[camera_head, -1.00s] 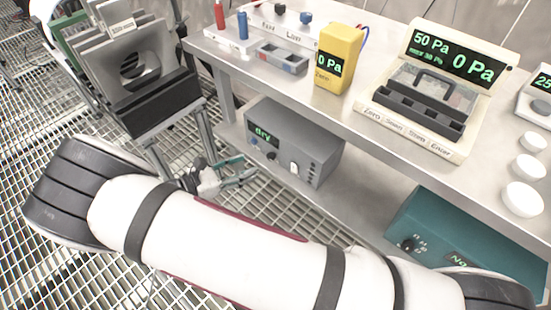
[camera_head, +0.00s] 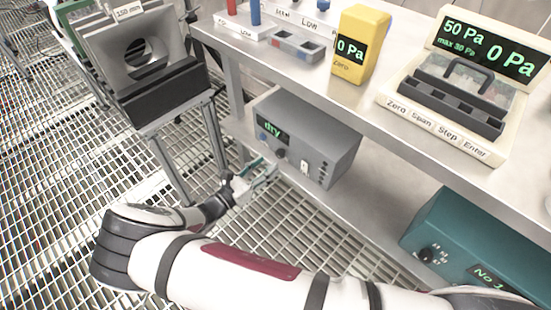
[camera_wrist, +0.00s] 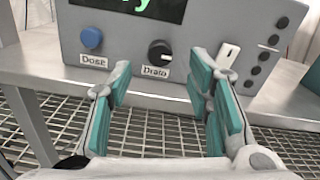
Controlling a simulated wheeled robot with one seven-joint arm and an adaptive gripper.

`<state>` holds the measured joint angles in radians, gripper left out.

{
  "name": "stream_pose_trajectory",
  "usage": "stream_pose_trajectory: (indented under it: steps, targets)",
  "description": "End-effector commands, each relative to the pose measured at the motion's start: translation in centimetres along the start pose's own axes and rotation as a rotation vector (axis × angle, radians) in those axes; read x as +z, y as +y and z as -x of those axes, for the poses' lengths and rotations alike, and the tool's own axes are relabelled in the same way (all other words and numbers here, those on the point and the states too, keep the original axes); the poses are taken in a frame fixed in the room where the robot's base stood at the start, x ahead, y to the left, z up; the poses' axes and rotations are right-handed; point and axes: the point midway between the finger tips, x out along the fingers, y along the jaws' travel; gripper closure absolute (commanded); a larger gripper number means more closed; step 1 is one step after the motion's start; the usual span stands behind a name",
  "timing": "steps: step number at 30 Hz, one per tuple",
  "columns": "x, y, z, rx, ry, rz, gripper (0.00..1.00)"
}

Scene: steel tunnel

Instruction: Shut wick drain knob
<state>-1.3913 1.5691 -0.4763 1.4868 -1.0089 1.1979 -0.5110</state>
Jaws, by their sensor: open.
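The black drain knob (camera_wrist: 160,53) is on the front of a grey box (camera_head: 308,137) on the lower shelf. A label below it reads "Drain", and its white mark points sideways. In the head view the knob (camera_head: 281,153) is small, and its mark cannot be made out. My gripper (camera_wrist: 165,85) is open and empty in front of the box, with teal finger pads either side of the knob in the wrist view. The fingertips look a little below the knob and apart from it. My gripper also shows in the head view (camera_head: 266,172), just left of the box.
A blue knob (camera_wrist: 91,38) labelled "Dose" sits left of the drain knob. A white switch (camera_wrist: 228,56) sits to its right, close to the right finger. The lit screen (camera_head: 272,130) reads "dry". A teal box (camera_head: 470,245) stands farther right on the shelf.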

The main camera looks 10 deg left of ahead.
Motion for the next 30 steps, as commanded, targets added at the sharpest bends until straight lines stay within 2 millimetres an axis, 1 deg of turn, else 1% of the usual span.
stream_pose_trajectory:
  steps: [1,3,9,14,21,22,23,24,26,27,28,30]
  targets:
    - [-0.1,0.0,-1.1,-0.003,0.0,0.0,0.54]
    - [-0.1,-0.1,-2.2,-0.003,0.0,-0.001,0.54]
    - [-0.1,0.0,-4.4,-0.002,0.001,-0.001,0.54]
    - [0.0,0.0,-5.1,-0.001,0.001,-0.001,0.54]
    - [0.0,0.0,-5.1,-0.001,0.001,-0.001,0.54]
    - [0.0,0.0,-5.1,-0.001,0.001,-0.001,0.58]
    - [0.0,0.0,-5.1,-0.001,0.001,-0.001,0.65]
    - [0.0,0.0,-5.1,-0.001,0.001,-0.001,0.74]
    - [0.0,0.0,-5.1,-0.001,0.001,-0.001,0.88]
    - [0.0,0.0,-5.1,-0.001,0.001,-0.001,0.97]
    - [0.0,0.0,-5.1,-0.001,0.001,-0.001,1.0]
    - [0.0,0.0,-5.1,-0.001,0.001,-0.001,1.0]
